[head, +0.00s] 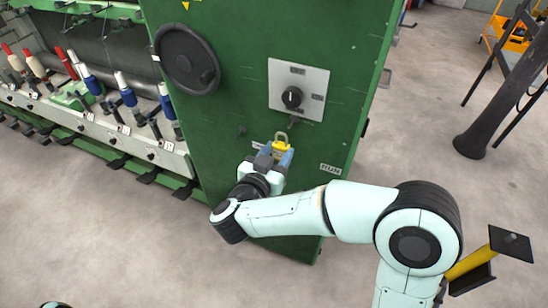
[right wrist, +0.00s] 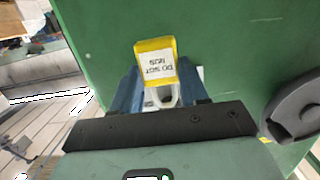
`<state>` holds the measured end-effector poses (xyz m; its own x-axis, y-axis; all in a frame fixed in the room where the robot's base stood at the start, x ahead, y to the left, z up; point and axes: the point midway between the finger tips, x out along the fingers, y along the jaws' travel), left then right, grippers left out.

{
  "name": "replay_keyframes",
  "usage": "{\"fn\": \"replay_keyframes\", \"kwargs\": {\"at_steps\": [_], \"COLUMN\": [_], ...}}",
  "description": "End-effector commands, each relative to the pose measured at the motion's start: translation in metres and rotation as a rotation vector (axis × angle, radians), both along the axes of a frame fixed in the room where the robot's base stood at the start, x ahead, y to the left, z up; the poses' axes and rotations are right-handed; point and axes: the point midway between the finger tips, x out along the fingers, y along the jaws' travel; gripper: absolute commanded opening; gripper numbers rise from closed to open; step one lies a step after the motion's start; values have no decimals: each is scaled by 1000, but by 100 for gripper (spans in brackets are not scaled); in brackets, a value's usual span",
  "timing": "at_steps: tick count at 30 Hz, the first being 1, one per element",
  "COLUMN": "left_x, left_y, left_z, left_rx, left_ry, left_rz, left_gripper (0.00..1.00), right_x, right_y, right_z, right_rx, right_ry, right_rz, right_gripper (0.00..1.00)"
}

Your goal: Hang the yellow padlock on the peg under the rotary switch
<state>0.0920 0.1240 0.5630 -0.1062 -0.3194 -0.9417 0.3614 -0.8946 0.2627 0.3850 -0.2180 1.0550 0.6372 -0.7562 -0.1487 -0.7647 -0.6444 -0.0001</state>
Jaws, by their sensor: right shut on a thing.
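The yellow padlock (head: 281,147) is held between the blue fingertips of my right gripper (head: 273,154), in front of the green machine panel. Its grey shackle points up in the head view. In the right wrist view the padlock (right wrist: 156,48) shows a white label with upside-down text, between the fingers of the right gripper (right wrist: 160,88). The rotary switch (head: 292,97) has a black knob on a pale plate, above the padlock. A small dark shape just under the plate may be the peg; I cannot make it out clearly. My left gripper is not in view.
A black handwheel (head: 187,58) sits on the panel, left of the switch; it also shows in the right wrist view (right wrist: 305,108). Spindles with bobbins (head: 88,80) line the machine at left. A dark post (head: 497,100) stands at right. Open floor lies in front.

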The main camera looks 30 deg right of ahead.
Motion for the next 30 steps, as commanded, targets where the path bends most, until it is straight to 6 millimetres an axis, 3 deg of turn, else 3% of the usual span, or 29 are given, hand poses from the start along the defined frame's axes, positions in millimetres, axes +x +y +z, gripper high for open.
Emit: {"fn": "replay_keyframes", "kwargs": {"at_steps": [30], "left_x": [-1], "left_y": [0], "left_z": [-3], "left_rx": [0], "left_ry": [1], "left_rz": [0], "left_gripper": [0], "right_x": [39], "right_y": [-46], "right_z": [-7], "right_rx": [-1], "right_ry": [0], "right_rz": [1], "right_gripper": [12]}}
